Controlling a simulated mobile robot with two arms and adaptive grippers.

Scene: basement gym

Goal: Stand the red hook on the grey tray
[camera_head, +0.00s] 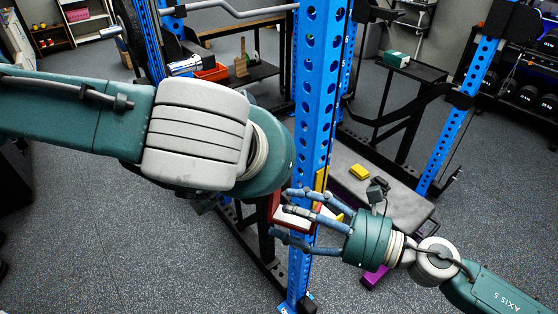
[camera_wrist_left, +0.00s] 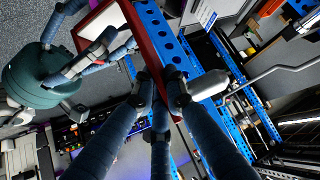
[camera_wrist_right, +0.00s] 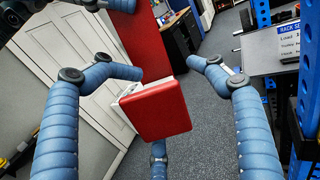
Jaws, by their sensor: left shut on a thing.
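The red hook (camera_head: 275,208), with a white inner face, is beside the blue upright, partly hidden by my left arm and right fingers. In the left wrist view my left gripper (camera_wrist_left: 160,88) is shut on the hook's long red plate (camera_wrist_left: 143,38). My left gripper is hidden in the head view. My right gripper (camera_head: 288,212) is open at the hook. In the right wrist view its fingers (camera_wrist_right: 168,70) spread either side of the hook's red square end (camera_wrist_right: 158,108), with gaps visible. I cannot surely identify the grey tray; a grey flat top (camera_head: 400,208) lies low at right.
The perforated blue upright (camera_head: 313,90) stands close to both grippers. A yellow block (camera_head: 360,172) lies on the grey top, and a purple block (camera_head: 375,277) is near the floor. A dark table (camera_head: 425,73) holds a green and white box (camera_head: 397,59). Floor at lower left is clear.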

